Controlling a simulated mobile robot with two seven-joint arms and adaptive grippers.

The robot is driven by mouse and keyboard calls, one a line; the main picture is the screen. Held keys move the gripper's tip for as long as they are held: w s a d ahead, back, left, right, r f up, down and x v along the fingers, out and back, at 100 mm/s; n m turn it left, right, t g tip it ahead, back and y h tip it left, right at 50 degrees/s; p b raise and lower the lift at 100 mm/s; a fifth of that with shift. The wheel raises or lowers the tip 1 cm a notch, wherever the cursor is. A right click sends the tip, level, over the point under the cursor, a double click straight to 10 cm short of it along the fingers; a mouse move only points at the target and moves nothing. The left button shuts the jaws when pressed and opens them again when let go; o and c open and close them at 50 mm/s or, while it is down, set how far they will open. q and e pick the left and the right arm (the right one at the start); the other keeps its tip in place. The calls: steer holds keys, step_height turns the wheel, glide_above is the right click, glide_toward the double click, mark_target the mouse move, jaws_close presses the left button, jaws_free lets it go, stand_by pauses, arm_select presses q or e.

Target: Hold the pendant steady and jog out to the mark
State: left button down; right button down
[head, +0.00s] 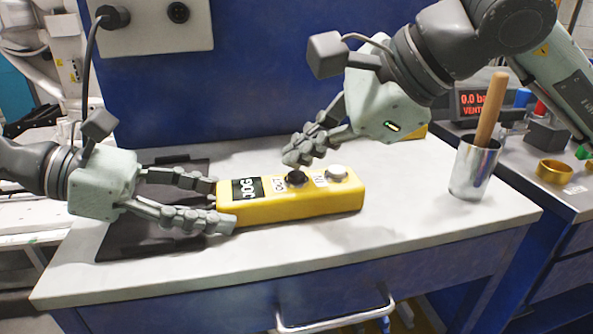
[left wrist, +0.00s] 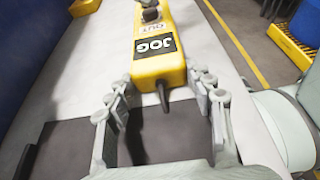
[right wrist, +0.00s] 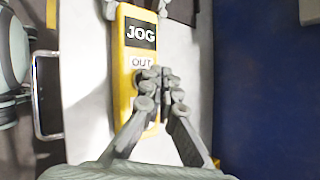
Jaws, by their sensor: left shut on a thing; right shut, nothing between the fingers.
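The yellow pendant (head: 290,209) lies on the white bench top, with a black JOG label, a black button (head: 296,177) by the OUT label and a pale button (head: 337,172) by the other label. My left gripper (head: 222,203) is shut on the pendant's left end, one finger on each side; this grip also shows in the left wrist view (left wrist: 163,100). My right gripper (head: 296,156) has its fingers together, empty, just above the black button. In the right wrist view its fingertips (right wrist: 159,88) cover most of the buttons. Contact with the button cannot be told. I see no mark.
A dark mat (head: 122,238) lies under my left gripper. A metal cup (head: 472,168) with a wooden handle (head: 491,108) stands at right. The bench front right of the pendant is clear.

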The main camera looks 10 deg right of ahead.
mark_target(302, 175)
steer(key=shift+f, duration=0.65)
stand_by(3.5)
steer(key=shift+r, duration=0.1)
stand_by(0.7)
steer(key=shift+r, duration=0.85)
steer(key=shift+r, duration=2.55)
arm_select(q)
steer(key=c, duration=0.5)
jaws_free()
steer(key=shift+c, duration=0.2)
